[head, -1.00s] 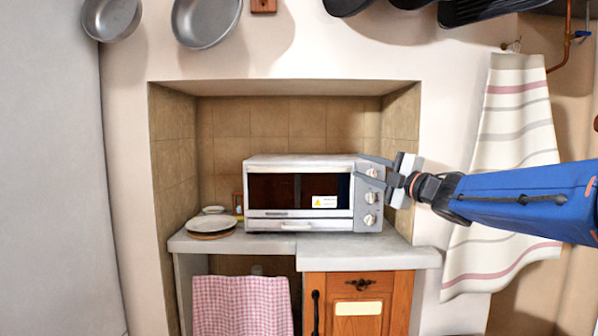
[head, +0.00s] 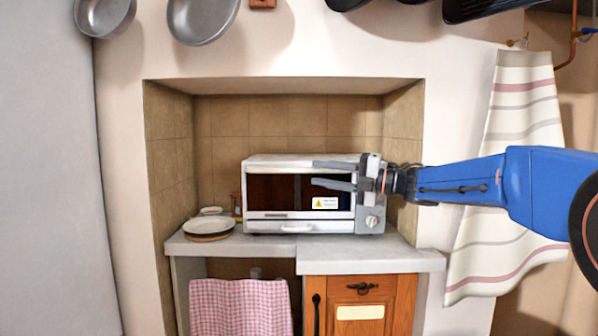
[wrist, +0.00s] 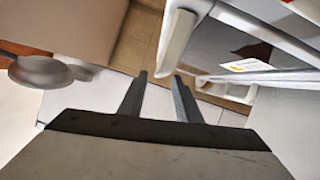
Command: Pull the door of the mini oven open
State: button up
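The mini oven (head: 300,160) is a white box in the wall niche. Its dark-glass door (head: 275,190) looks closed and carries a warning label (head: 325,203). A pale bar (head: 297,228) shows low on its front. My gripper (head: 317,173) points left across the oven front, its fingers apart and nothing visible between them. It hides part of the door and most of the knobs; one knob (head: 371,222) shows. In the wrist view my gripper (wrist: 160,76) has a pale bar (wrist: 174,48) just beyond its fingertips; I cannot tell whether it is the handle.
The oven stands on a grey counter (head: 360,258). Plates (head: 208,226) lie to its left. A checked cloth (head: 238,308) hangs below, beside a wooden cabinet (head: 360,290). A striped towel (head: 515,160) hangs behind my arm. Pans hang above. The space before the oven looks open.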

aim_at(307, 171)
jog(key=x, duration=0.7)
jog(key=shift+a, duration=0.1)
grip_shut()
